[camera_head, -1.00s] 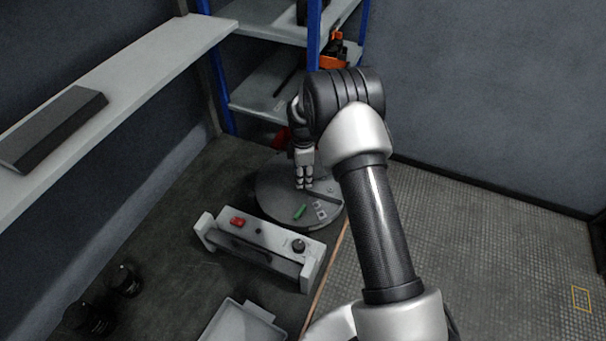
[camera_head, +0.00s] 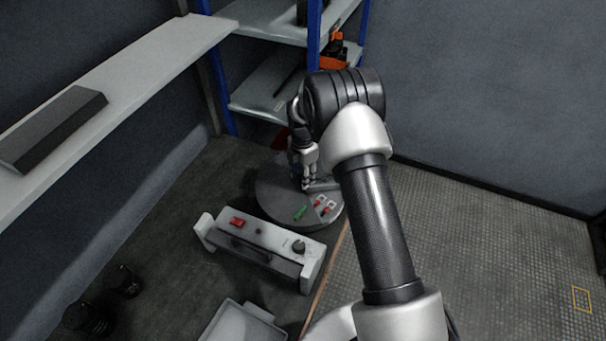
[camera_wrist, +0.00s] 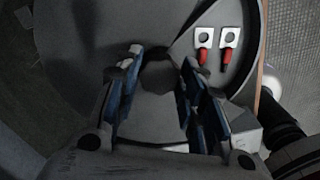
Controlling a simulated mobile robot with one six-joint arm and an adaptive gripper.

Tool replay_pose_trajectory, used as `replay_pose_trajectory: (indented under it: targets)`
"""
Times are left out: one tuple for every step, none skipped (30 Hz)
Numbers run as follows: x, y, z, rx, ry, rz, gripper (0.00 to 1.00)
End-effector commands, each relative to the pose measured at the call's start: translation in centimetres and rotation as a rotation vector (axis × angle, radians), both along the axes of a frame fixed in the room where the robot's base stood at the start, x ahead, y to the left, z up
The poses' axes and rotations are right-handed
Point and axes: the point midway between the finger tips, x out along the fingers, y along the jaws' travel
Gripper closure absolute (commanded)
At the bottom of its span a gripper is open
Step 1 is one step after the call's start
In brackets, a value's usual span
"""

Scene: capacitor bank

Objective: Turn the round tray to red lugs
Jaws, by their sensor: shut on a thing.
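The round tray (camera_head: 270,208) lies on the dark floor in front of the shelf rack. Two red lugs with pale holed plates (camera_head: 320,203) sit side by side near its right front edge, beside a small green piece (camera_head: 300,212). In the wrist view the red lugs (camera_wrist: 203,56) are at the upper right, right of my gripper. My gripper (camera_head: 307,185) points down over the tray. In the wrist view my gripper (camera_wrist: 160,85) has its blue-padded fingers on both sides of a dark knob (camera_wrist: 160,72) near the tray's middle. The finger contact is partly hidden.
A pale box with a red switch (camera_head: 238,222) and a black knob stands in front of the tray. A grey bin (camera_head: 243,325) is nearer. A long shelf (camera_head: 125,75) runs along the left wall. The grated floor at right is clear.

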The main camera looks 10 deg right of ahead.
Motion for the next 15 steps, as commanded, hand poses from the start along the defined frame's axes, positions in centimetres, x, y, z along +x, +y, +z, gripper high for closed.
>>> replay_pose_trajectory:
  targets:
    - [0.00, 0.01, -0.01, 0.000, 0.000, 0.023, 1.00]
    - [0.01, 0.00, -0.01, 0.000, 0.000, 0.037, 1.00]
    - [0.02, 0.01, -0.01, 0.000, 0.000, 0.056, 1.00]
    - [0.01, 0.02, -0.01, 0.000, 0.000, 0.070, 1.00]
    - [0.02, 0.01, -0.01, 0.000, 0.000, 0.083, 1.00]
    - [0.01, 0.02, -0.01, 0.000, 0.000, 0.100, 1.00]
    - [0.03, 0.01, -0.01, 0.000, 0.000, 0.113, 1.00]
    - [0.02, 0.02, -0.01, 0.000, 0.000, 0.125, 1.00]
    - [0.03, 0.03, -0.01, 0.000, 0.000, 0.139, 1.00]
    - [0.03, 0.03, -0.01, 0.000, 0.000, 0.151, 1.00]
    - [0.03, 0.03, -0.01, 0.000, 0.000, 0.161, 1.00]
    - [0.03, 0.03, -0.01, 0.000, 0.000, 0.173, 1.00]
    - [0.03, 0.03, -0.01, 0.000, 0.000, 0.183, 1.00]
    - [0.04, 0.03, -0.01, 0.000, 0.000, 0.191, 1.00]
    - [0.04, 0.03, -0.01, 0.000, 0.000, 0.201, 1.00]
